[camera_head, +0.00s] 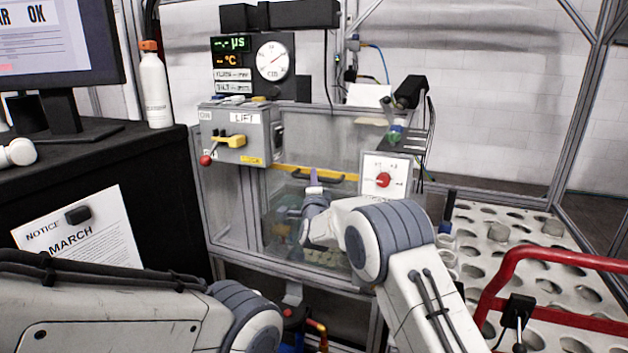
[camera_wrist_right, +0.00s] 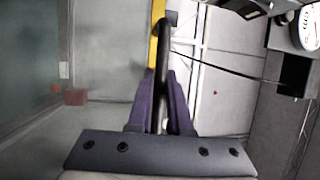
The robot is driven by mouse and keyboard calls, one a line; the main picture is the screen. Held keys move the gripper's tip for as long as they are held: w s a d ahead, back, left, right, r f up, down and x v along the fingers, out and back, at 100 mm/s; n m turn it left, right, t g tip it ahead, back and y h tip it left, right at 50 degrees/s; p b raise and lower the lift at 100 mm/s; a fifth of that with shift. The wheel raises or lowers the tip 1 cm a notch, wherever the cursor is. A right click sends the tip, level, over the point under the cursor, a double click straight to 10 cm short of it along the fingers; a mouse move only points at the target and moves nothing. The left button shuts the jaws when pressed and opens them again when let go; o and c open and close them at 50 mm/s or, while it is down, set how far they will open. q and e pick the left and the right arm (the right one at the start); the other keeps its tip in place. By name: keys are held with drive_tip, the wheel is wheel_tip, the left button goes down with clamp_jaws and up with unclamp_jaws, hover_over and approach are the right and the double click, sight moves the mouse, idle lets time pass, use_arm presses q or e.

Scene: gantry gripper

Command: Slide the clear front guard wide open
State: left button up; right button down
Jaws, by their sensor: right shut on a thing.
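The clear front guard (camera_head: 283,205) is a see-through panel with a yellow strip along its top, on the front of the grey-framed machine. A black bar handle (camera_head: 340,179) sits just below the strip. My right gripper (camera_head: 313,180) reaches up to this handle. In the right wrist view, the purple fingers of my right gripper (camera_wrist_right: 160,85) are closed on the black handle (camera_wrist_right: 164,45), beside the yellow strip (camera_wrist_right: 153,50). How far the guard stands open is hard to tell. My left arm shows at the lower left; its gripper is out of view.
A red tube rail (camera_head: 510,270) and a perforated tray (camera_head: 480,245) are at right. A black desk (camera_head: 90,180) is left.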

drive_tip(key=b, duration=2.5)
approach(313, 255)
drive_tip(key=w, duration=0.4)
drive_tip(key=shift+w+r, duration=0.2)
drive_tip(key=shift+w, duration=0.15)
drive_tip(key=c, duration=0.8)
unclamp_jaws()
drive_tip(key=shift+r, duration=0.1)
drive_tip(key=shift+c, duration=0.2)
drive_tip(key=s+f+p, duration=0.1)
drive_tip(key=s+p, duration=0.2)
drive_tip(key=s, duration=0.7)
drive_tip(key=shift+s+d+f, duration=0.2)
drive_tip(key=shift+f, duration=0.2)
